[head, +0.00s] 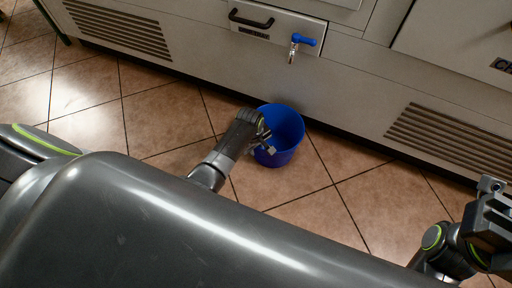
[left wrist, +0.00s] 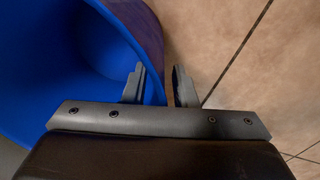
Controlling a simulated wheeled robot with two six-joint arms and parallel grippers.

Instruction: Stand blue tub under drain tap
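The blue tub (head: 287,125) stands on the tiled floor close to the counter front, in the head view below and slightly left of the drain tap (head: 300,42). The tap has a blue handle and a metal spout on the counter face. My left gripper (head: 268,148) is at the tub's near left rim. In the left wrist view, the fingers of the left gripper (left wrist: 158,85) straddle the wall of the tub (left wrist: 45,65), one inside and one outside, with a gap still visible. My right gripper (head: 490,190) is at the right edge; its finger opening is unclear.
The pale counter (head: 340,85) runs across the back, with a vent grille (head: 120,30) at left and another (head: 450,135) at right. A black handle (head: 250,20) sits left of the tap. Bare floor tiles (head: 330,215) lie in front and on both sides.

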